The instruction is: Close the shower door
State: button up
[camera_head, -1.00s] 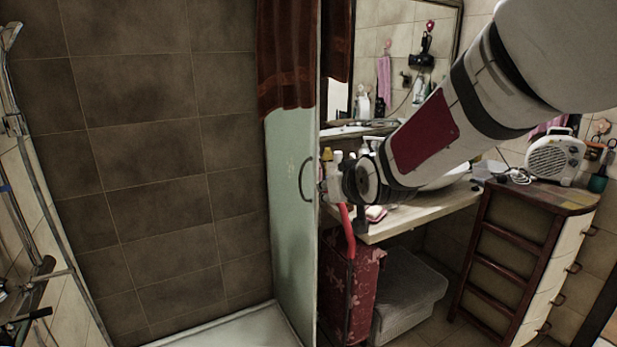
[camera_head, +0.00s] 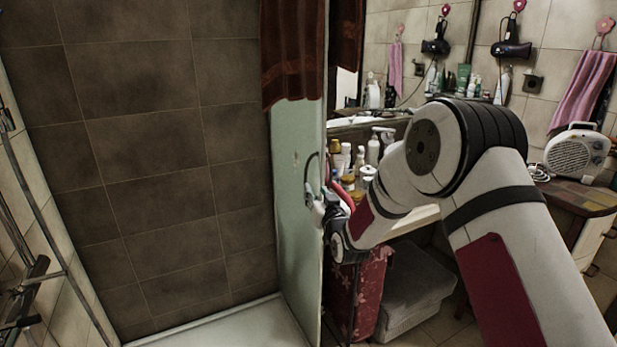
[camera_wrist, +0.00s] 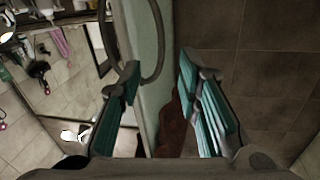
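The shower door (camera_head: 296,215) is a frosted pale-green glass panel in the head view, standing open and seen at a steep slant. Its dark curved handle (camera_head: 307,168) is on the right part of the panel. My gripper (camera_head: 318,208) is at the door's outer edge, just below the handle, and partly hidden by my wrist. In the wrist view, my gripper (camera_wrist: 158,65) has its teal-padded fingers spread apart. The door (camera_wrist: 150,120) and the curved handle (camera_wrist: 157,50) show between and beyond them. I cannot tell whether a finger touches the door.
A brown-red towel (camera_head: 292,55) hangs over the door's top. The white shower tray (camera_head: 235,328) lies empty at the left. To the right are a counter with bottles (camera_head: 372,150), a red floral box (camera_head: 370,295), a grey hamper (camera_head: 415,285) and a fan heater (camera_head: 577,152).

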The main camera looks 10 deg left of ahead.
aim_at(306, 177)
jog(key=b+x, duration=0.1)
jog(key=x, duration=1.1)
jog(key=shift+s, duration=0.1)
jog(key=shift+c, duration=0.2)
grip_shut()
